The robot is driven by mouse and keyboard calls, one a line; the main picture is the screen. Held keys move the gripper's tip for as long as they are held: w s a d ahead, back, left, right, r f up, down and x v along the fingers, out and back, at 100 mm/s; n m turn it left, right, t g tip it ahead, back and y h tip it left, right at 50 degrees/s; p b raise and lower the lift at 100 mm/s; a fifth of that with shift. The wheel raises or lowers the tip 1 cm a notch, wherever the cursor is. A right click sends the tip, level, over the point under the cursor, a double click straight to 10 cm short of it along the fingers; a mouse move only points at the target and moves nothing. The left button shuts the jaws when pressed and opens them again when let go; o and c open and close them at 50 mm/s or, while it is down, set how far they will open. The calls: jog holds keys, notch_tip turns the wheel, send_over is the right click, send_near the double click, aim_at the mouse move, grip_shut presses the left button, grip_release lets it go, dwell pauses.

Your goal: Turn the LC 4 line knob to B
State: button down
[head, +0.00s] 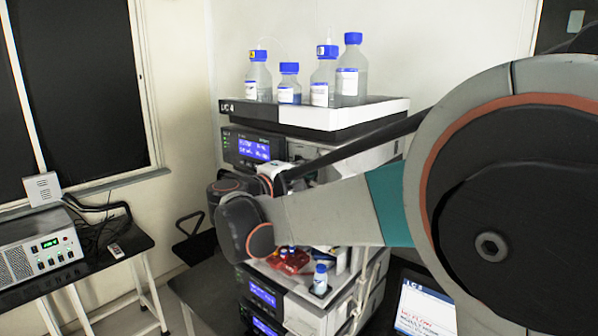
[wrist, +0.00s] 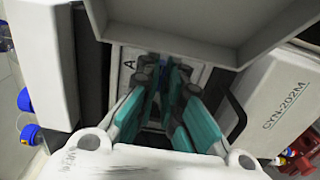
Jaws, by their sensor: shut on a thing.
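The LC 4 stack (head: 250,112) stands at the middle of the head view, with its label on the top tray's front. In the wrist view, my gripper (wrist: 166,72) reaches into a recess between white housings. Its teal fingers are close together, shut on a small dark bluish part, which I take to be the line knob (wrist: 164,78). The fingers cover most of the knob, so its pointer is hidden. A letter A (wrist: 129,74) shows on the pale panel left of the fingertips. No letter B is visible. In the head view my arm hides the gripper and the knob.
Several blue-capped bottles (head: 260,80) stand on the top tray. A white module marked CYN-202M (wrist: 283,100) is close on the right in the wrist view, and a pale housing (wrist: 200,25) overhangs the recess. A side table (head: 80,262) with a device stands at left.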

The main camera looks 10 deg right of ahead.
dwell(0.4)
jog(key=c, duration=2)
grip_release()
jog(key=shift+d, duration=0.1)
